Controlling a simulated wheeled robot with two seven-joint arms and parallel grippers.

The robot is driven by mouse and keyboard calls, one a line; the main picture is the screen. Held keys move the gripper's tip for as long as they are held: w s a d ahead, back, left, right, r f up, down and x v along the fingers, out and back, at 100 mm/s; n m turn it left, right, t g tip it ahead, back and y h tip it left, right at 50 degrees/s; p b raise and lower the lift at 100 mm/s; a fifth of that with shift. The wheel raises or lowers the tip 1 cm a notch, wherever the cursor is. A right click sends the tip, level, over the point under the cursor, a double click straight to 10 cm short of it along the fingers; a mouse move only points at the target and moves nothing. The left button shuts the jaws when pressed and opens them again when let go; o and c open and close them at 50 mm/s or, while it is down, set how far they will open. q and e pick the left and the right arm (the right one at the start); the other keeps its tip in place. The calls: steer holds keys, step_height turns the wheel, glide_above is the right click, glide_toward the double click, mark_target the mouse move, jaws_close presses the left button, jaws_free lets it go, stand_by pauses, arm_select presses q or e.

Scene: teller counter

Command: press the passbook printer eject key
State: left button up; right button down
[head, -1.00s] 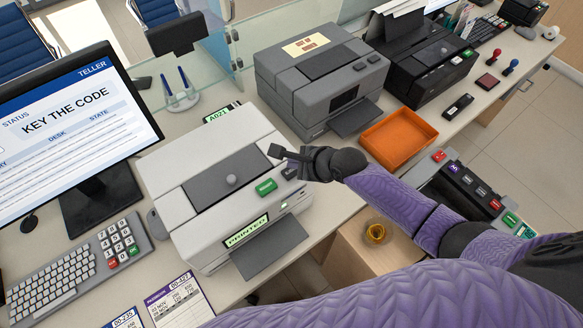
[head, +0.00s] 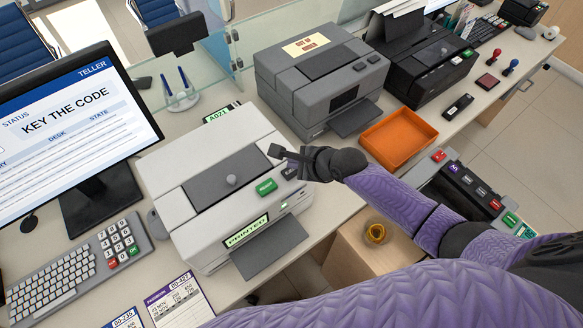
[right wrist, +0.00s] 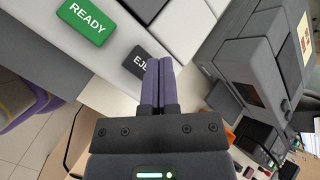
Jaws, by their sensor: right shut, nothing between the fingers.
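The passbook printer (head: 170,205) is the white machine in the middle of the head view, with a small display reading PRINTED (head: 245,230). On its top right edge are a green READY key (head: 266,187) and a dark eject key (head: 289,173). In the right wrist view, the eject key (right wrist: 137,64) shows the letters EJE, and the rest is hidden behind my fingers. My right gripper (right wrist: 158,70) is shut and empty, its fingertips over or beside the key's right end. I cannot tell whether they touch it. My left gripper is not in view.
A grey printer (head: 320,75) stands behind the passbook printer, with an orange tray (head: 398,138) to its right. A monitor (head: 75,115) and keyboard (head: 65,265) are at left. Passbooks (head: 178,303) lie in front. A glass screen (head: 205,60) stands at the back.

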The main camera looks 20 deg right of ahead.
steer(key=shift+f, duration=0.15)
steer(key=shift+f, duration=0.3)
